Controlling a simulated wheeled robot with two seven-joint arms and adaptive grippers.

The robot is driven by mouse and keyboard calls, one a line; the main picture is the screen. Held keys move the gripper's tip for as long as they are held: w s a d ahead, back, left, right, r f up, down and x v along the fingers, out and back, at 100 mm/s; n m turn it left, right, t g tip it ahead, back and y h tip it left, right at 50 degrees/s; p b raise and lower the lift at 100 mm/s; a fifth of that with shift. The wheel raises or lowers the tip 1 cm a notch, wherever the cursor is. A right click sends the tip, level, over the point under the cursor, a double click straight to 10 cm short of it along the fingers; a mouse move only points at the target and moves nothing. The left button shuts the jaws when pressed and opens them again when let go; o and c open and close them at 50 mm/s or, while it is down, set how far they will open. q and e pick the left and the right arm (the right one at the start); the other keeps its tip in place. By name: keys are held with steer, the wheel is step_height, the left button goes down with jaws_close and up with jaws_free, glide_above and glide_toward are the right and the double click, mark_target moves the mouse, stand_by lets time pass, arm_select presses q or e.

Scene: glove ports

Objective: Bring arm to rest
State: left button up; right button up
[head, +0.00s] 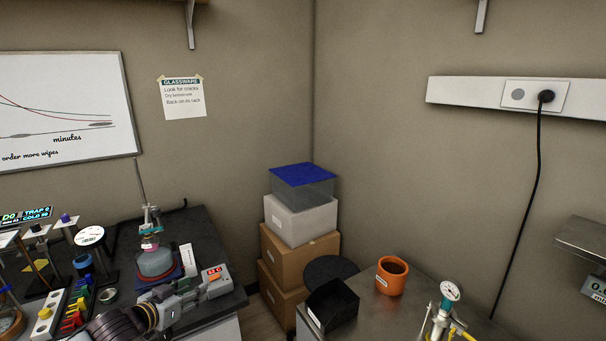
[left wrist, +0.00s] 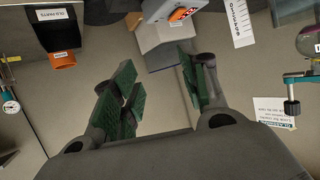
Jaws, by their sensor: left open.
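My left arm comes in from the bottom left of the head view. My right arm and gripper are not in view.
A round flask (head: 155,260) on a stand sits just behind the gripper. Colored clips (head: 76,308) lie left. Stacked boxes (head: 300,222) stand in the corner. The right-hand metal bench holds a black bin (head: 333,305), an orange pot (head: 391,276) and a gauge (head: 450,291).

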arm_select(q)
steer(key=s+d+f+g+y, duration=0.35)
steer(key=s+d+f, duration=0.25)
steer(key=s+f, duration=0.5)
steer(key=s+d+f+n+g, duration=0.1)
steer(key=s+f+g, duration=0.15)
steer(key=s, duration=0.55)
steer(key=s+d+f+n+g, duration=0.1)
steer(key=s+f+g, duration=0.15)
steer(key=s, duration=0.55)
steer(key=s+f+g, duration=0.2)
steer(key=s+f, duration=0.1)
steer(key=f, duration=3)
steer(key=s+a+f, duration=0.2)
steer(key=s+f, duration=0.7)
steer(key=s, duration=0.2)
steer(key=s+a+f+g, duration=0.1)
steer(key=s+f, duration=0.9)
steer(key=s, duration=0.1)
steer(key=shift+a+m, duration=0.3)
steer(key=shift+a, duration=0.05)
steer(key=shift+y, duration=0.25)
